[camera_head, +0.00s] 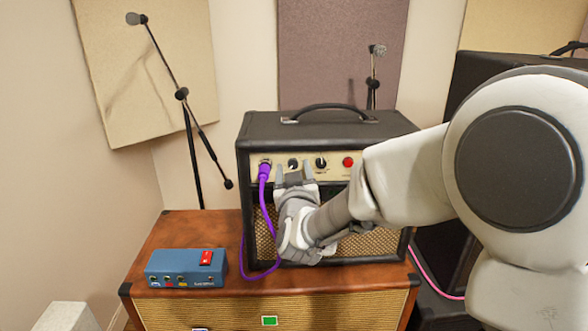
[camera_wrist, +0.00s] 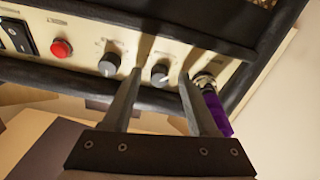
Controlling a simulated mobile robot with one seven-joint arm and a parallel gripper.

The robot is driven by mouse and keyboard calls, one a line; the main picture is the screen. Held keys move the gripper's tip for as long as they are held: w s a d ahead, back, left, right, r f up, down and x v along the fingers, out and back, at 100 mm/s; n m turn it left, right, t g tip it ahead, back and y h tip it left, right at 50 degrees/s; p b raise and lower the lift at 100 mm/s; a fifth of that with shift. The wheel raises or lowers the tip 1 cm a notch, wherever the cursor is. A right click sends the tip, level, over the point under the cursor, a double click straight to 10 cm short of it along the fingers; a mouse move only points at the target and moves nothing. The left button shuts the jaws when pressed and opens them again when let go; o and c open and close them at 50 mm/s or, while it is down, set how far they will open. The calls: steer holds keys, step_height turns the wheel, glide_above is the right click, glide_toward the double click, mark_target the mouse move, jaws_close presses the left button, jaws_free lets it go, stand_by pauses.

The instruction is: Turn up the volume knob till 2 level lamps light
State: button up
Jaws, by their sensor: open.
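The black amp (camera_head: 325,128) has a cream control panel with two dark knobs. The left knob (camera_head: 293,163) sits beside the purple plug; it also shows in the wrist view (camera_wrist: 160,75). The other knob (camera_head: 321,162) is to its right, and shows left of it in the wrist view (camera_wrist: 109,65). Their labels are too small to read, so I cannot tell which is volume. My gripper (camera_head: 294,173) is open, its fingertips on either side of the knob nearest the plug; contact is unclear. I cannot make out any level lamps; my arm hides the panel's right part.
A purple cable (camera_head: 266,205) hangs from the plug close to my gripper's left. A red round button or lamp (camera_head: 348,162) is on the panel. A blue box (camera_head: 187,268) with a red switch sits on the brown cabinet (camera_head: 170,240). Microphone stands are behind.

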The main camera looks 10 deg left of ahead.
jaws_close()
steer(key=shift+f+m+b, duration=0.1)
steer(key=shift+m+b, duration=0.35)
steer(key=shift+m, duration=0.05)
steer(key=m+h+b, duration=0.1)
steer(key=m+b, duration=0.1)
steer(key=m, duration=0.1)
steer(key=shift+a, duration=0.15)
steer(key=shift+a+r+m+h+b, duration=0.1)
steer(key=shift+m+h+b, duration=0.35)
steer(key=shift+m, duration=0.9)
steer(key=shift+r+m+h+b, duration=0.1)
steer(key=shift+m+h+b, duration=0.3)
steer(key=shift+m, duration=0.95)
